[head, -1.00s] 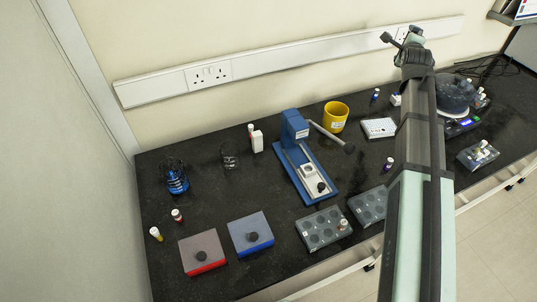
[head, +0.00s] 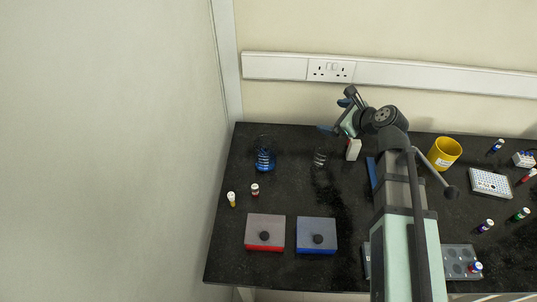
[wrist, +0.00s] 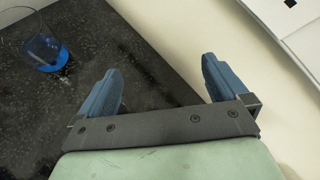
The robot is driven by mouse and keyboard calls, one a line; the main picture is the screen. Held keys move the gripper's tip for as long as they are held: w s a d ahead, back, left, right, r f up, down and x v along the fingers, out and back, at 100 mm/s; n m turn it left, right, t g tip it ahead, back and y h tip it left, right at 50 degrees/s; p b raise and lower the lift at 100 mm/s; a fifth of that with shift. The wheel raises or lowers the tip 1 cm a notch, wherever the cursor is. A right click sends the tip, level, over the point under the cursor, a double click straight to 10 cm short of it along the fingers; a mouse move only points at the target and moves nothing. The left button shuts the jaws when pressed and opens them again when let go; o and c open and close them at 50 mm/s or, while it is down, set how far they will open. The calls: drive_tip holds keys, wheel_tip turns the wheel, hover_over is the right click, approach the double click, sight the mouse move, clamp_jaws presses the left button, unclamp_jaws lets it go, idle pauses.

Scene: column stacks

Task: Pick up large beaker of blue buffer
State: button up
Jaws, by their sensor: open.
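The large beaker of blue buffer (head: 265,160) is clear glass with blue liquid low in it. It stands upright near the back left of the dark bench. A beaker with blue liquid (wrist: 47,52), which looks like the same one, shows at the upper left of the wrist view. My gripper (head: 335,116) is raised near the back wall, to the right of that beaker and apart from it. In the wrist view my gripper (wrist: 160,70) has its two blue fingers wide apart with nothing between them.
A smaller clear beaker (head: 320,157) stands between the large beaker and my arm, with a white bottle (head: 353,149) beside it. Two small vials stand in front of the large beaker. A red box (head: 265,232) and a blue box (head: 317,235) sit nearer the front edge. The wall socket strip (head: 285,66) runs behind.

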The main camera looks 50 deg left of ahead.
sight(266, 153)
drive_tip(key=s+f+n+g, duration=0.1)
drive_tip(key=s+g, duration=0.1)
drive_tip(key=s, duration=0.2)
drive_tip(key=s+d+f+g, duration=0.1)
drive_tip(key=s+f+g, duration=0.1)
drive_tip(key=s+g, duration=0.1)
drive_tip(key=s+f+n+g, duration=0.1)
drive_tip(key=s+f+g, duration=0.1)
drive_tip(key=s, duration=0.3)
drive_tip(key=shift+s+d+n+g+y, duration=0.3)
drive_tip(key=shift+s+d+g, duration=0.05)
drive_tip(key=shift+g, duration=0.35)
drive_tip(key=shift+s, duration=0.15)
drive_tip(key=shift+x, duration=6.75)
drive_tip(key=shift+s, duration=0.1)
drive_tip(key=c, duration=1.1)
drive_tip(key=shift+r, duration=0.2)
drive_tip(key=shift+c, duration=0.2)
